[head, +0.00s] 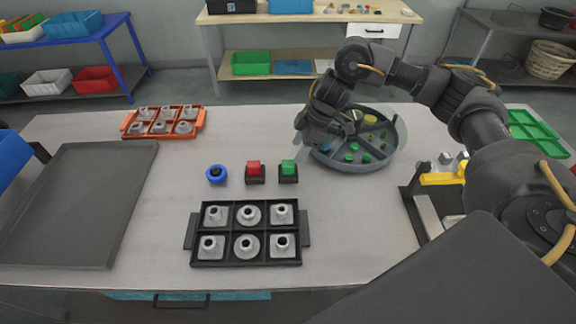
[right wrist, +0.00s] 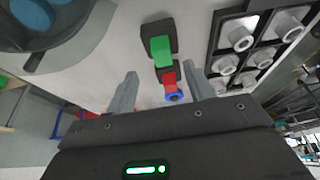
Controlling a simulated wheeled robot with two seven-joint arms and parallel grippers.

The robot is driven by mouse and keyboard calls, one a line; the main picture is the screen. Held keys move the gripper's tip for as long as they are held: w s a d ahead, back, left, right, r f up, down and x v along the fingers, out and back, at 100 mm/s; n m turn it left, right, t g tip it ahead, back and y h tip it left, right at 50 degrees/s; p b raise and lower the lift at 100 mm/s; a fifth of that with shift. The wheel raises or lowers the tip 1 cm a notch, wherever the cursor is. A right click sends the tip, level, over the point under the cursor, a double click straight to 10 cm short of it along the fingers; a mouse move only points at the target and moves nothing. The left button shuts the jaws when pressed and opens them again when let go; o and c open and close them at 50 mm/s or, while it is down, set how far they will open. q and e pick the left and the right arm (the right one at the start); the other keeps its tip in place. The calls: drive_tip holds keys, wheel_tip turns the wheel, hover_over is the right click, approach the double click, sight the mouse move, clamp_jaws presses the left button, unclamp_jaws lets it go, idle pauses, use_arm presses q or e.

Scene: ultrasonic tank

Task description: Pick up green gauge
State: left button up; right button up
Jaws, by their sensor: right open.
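A round grey divided tray (head: 335,163) stands on the table at right of centre. It holds small green pieces (head: 352,147), with yellow and other small pieces in other compartments. Which green piece is the gauge I cannot tell. My right gripper (head: 305,138) is at the tray's left edge, partly hidden by its own arm. The tray's edge (right wrist: 75,45) shows at the upper left there, with blue discs (right wrist: 33,14) inside. My left gripper is not in view.
Green (head: 288,167), red (head: 254,168) and blue (head: 216,174) buttons stand left of the round tray. A black tray (head: 248,265) of grey parts lies in front. An orange tray (head: 202,118) is at back left. A yellow-topped fixture (head: 440,179) stands at right.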

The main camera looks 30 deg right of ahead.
sight(290, 163)
drive_tip(key=shift+x, duration=0.85)
drive_tip(key=shift+a+f+p, duration=0.2)
drive_tip(key=shift+f+p, duration=0.1)
drive_tip(key=shift+p, duration=0.15)
drive_tip(key=p+x, duration=0.1)
drive_tip(key=x, duration=0.2)
drive_tip(key=shift+a+f, duration=0.2)
drive_tip(key=shift+f, duration=0.1)
drive_tip(key=shift+a+f, duration=0.1)
drive_tip(key=shift+f, duration=0.3)
drive_tip(key=shift+c, duration=0.2)
drive_tip(key=c, duration=1)
drive_tip(key=shift+c, duration=0.2)
drive_tip(key=shift+r, duration=0.1)
